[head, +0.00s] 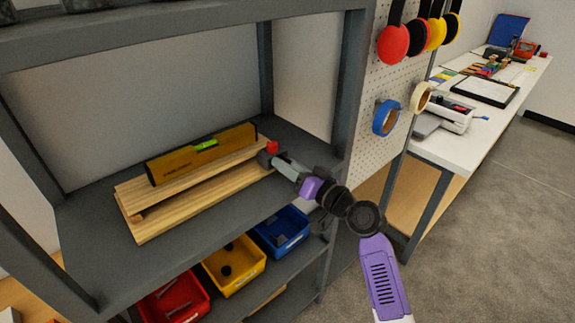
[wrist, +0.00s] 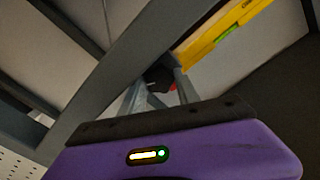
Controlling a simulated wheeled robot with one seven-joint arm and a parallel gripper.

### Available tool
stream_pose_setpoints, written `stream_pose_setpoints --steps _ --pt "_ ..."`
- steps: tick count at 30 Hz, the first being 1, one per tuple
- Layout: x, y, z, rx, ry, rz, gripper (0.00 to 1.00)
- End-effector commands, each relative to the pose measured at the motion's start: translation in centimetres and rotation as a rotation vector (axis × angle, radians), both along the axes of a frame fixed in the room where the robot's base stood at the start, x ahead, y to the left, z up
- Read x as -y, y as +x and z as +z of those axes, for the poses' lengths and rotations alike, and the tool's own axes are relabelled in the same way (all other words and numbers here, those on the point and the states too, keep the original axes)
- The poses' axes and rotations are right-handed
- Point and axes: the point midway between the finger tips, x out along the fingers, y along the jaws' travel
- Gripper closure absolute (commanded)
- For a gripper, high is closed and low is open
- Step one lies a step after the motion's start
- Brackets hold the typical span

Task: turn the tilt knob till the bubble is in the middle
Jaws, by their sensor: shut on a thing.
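A yellow spirit level (head: 200,155) with a green vial (head: 206,144) stands on a wooden tilt board (head: 190,187) on the grey shelf. The level and its vial (wrist: 227,33) also show in the wrist view. The bubble is too small to place. At the board's right end is the dark tilt knob (wrist: 158,77) with a red part (head: 272,147) beside it. My gripper (head: 270,160) reaches in from the right and is shut on the knob. In the wrist view the knob sits between the two fingers, which partly hide it.
Shelf posts (head: 350,80) stand close to my arm. Red (head: 175,302), yellow (head: 234,265) and blue (head: 281,231) bins are on the shelf below. Ear defenders (head: 393,44) and tape rolls (head: 386,117) hang on the pegboard at right. A white table (head: 470,135) stands beyond.

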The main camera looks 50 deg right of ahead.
Motion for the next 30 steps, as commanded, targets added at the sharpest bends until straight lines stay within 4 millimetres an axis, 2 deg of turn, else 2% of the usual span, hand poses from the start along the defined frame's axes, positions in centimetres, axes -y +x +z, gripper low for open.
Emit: stream_pose_setpoints --steps 19,20,22,23,30 --pt "0.05 -0.06 -0.09 0.007 0.053 -0.002 1.0" --pt "0.06 -0.06 -0.1 0.007 0.053 -0.002 0.6" --pt "0.06 -0.06 -0.09 0.007 0.053 -0.002 0.46" --pt "0.06 -0.06 -0.09 0.008 0.052 -0.001 0.42" --pt "0.05 -0.03 -0.09 0.008 0.052 -0.001 0.42"
